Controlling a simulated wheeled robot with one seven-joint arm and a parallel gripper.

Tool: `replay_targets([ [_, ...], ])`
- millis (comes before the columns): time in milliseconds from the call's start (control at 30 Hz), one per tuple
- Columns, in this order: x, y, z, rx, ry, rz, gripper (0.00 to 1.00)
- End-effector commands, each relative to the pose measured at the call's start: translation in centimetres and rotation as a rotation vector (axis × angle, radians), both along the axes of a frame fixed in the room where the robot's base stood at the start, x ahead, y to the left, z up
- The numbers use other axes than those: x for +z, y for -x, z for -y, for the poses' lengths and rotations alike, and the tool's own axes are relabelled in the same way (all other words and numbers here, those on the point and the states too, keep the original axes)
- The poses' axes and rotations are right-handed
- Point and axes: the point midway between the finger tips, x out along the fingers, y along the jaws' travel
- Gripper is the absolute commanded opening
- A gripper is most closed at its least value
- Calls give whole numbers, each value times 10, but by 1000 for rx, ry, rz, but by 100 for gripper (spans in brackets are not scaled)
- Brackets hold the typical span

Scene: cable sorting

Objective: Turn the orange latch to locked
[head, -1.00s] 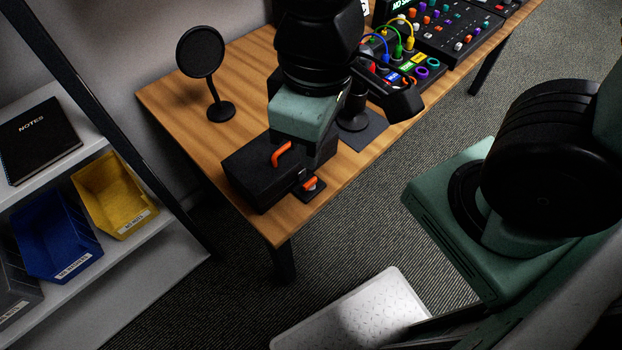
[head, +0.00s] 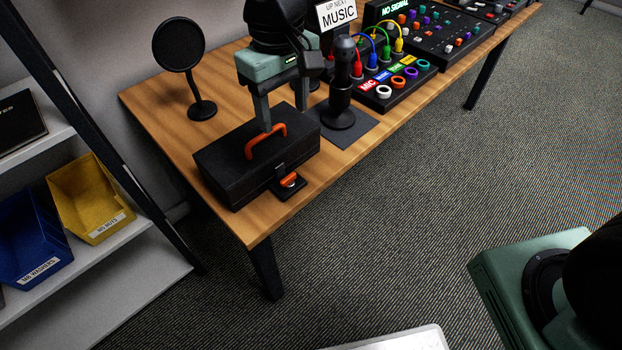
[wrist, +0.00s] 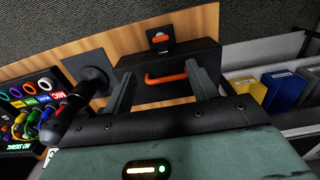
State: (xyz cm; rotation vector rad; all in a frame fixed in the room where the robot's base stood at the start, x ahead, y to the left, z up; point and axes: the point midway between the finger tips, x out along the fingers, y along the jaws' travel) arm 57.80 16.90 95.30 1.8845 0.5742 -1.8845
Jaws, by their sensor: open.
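The orange latch (head: 289,180) sits on a small dark plate at the front of a black case (head: 235,175), near the table edge. The latch also shows in the wrist view (wrist: 160,39), beyond the case. The case has an orange handle (head: 265,141) on top. My gripper (head: 283,120) is open, pointing down over the case's rear part. In the wrist view my gripper (wrist: 160,70) has its fingers spread on either side of the handle in the picture, with nothing visibly held. The latch is apart from both fingers.
A black microphone (head: 341,95) stands on a dark mat close right of the case. A round pop filter (head: 179,45) stands behind. Cables and coloured rings (head: 384,92) lie farther right. A shelf with yellow (head: 88,200) and blue bins is at left.

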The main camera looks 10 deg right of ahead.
Motion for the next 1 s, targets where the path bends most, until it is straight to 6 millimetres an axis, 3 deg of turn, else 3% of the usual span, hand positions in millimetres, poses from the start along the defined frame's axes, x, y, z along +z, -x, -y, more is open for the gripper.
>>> replay_targets([
  [167,-24,1,0,2,1,-4,58],
  [700,-134,2,0,4,1,-4,58],
  [1000,-167,1,0,3,1,-1,58],
])
